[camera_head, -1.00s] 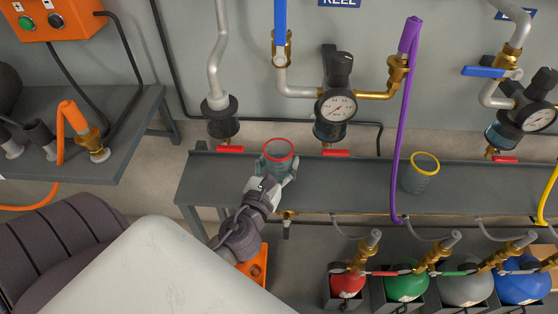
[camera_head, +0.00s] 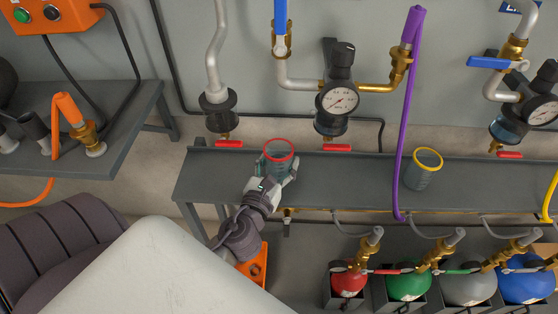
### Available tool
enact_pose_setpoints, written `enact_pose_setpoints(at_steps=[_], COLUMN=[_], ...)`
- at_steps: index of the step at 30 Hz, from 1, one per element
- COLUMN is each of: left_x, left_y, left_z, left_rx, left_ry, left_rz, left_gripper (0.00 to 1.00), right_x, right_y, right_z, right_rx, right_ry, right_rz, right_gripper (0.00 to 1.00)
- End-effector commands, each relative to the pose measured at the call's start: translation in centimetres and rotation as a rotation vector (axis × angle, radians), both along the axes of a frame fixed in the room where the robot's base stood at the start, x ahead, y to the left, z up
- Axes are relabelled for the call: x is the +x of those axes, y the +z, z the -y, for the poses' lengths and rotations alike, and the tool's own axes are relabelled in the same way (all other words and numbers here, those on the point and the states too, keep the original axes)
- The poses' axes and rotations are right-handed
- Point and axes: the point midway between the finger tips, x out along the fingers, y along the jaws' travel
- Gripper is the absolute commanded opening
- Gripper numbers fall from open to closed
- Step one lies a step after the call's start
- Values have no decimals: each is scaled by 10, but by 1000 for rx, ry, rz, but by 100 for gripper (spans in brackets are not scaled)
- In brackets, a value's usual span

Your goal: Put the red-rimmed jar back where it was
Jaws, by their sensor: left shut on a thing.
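The red-rimmed jar (camera_head: 279,157) is a clear, greyish-blue vessel with a red ring at its mouth. It stands upright at the left part of the grey shelf (camera_head: 340,178). My left gripper (camera_head: 276,172) comes from below left and is shut on the jar, one finger on each side of it. The jar's lower part is hidden by the gripper, so I cannot tell whether its base touches the shelf. My right gripper is not in view.
A yellow-rimmed jar (camera_head: 422,169) stands on the shelf to the right. A purple hose (camera_head: 407,120) hangs in front of the shelf between the jars. A gauge regulator (camera_head: 337,100) and red-handled valves (camera_head: 229,144) overhang the shelf's back. Several coloured cylinders (camera_head: 407,285) stand below.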

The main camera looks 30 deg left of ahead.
Motion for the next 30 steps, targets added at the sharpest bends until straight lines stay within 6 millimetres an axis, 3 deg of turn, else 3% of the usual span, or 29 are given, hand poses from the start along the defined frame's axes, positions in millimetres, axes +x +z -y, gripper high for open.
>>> enact_pose_setpoints(at_steps=[30], left_x=[-1], left_y=[-24], left_z=[1], left_rx=[-7], left_ry=[-1], left_rz=[-11], left_gripper=[18], right_x=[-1], right_y=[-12], right_z=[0], right_rx=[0], right_ry=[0], right_rz=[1], right_gripper=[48])
